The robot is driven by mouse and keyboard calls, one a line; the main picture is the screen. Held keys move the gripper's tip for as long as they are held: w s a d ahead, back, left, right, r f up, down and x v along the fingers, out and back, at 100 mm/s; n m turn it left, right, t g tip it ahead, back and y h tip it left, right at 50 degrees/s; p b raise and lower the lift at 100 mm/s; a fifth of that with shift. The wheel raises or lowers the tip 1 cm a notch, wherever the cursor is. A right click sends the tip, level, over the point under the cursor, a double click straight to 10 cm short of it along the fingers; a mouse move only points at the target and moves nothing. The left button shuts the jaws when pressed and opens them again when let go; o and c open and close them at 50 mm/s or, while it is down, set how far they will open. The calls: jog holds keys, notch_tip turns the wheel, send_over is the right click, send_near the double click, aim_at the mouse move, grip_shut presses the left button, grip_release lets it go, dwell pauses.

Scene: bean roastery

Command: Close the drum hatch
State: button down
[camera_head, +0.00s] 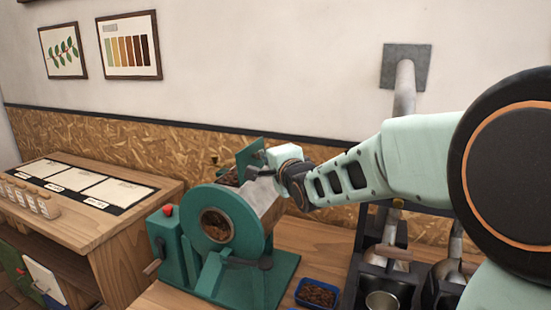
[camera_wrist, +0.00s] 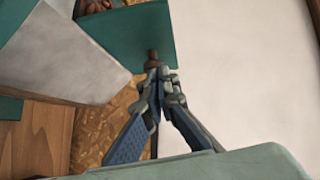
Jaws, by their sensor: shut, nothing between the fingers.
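The roaster (camera_head: 238,222) is a green machine with a grey metal drum and a round front window. Its hatch (camera_head: 249,153) appears as a green panel standing raised at the drum's far side, so it looks open. Beans (camera_head: 228,178) show beside it. In the wrist view the green hatch (camera_wrist: 130,38) fills the top middle, with a brown knob (camera_wrist: 152,56) at its lower edge. My gripper (camera_head: 254,172) is shut and empty above the drum. Its fingertips (camera_wrist: 158,74) are close to the knob; I cannot tell whether they touch.
A blue tray of beans (camera_head: 317,294) sits right of the roaster. A wooden counter (camera_head: 125,215) with cards and jars is at left. The wall and a grey pipe (camera_head: 405,88) are behind.

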aim_at(252, 150)
jog(key=shift+w+a+r+n+g+h, duration=0.2)
jog(key=shift+a+n+g+h, duration=0.1)
jog(key=shift+a+n+g, duration=0.15)
jog(key=shift+w+a+r+n+g+h+b, duration=0.15)
jog(key=shift+a+r+n+g+h+b, duration=0.05)
jog(key=shift+a+n+g+h+b, duration=0.2)
jog(key=shift+a+n+g, duration=0.25)
jog(key=shift+a, duration=0.05)
jog(key=shift+a+r+b, duration=0.1)
jog(key=shift+b, duration=0.2)
jog(key=shift+w+a+n+g+h+b, duration=0.1)
jog(key=shift+w+n+g+h+b, duration=0.1)
jog(key=shift+n+g+h+b, duration=0.4)
jog(key=shift+w+a+r+b, duration=0.1)
jog(key=shift+w+a+b, duration=0.05)
jog(key=shift+a+b, duration=0.4)
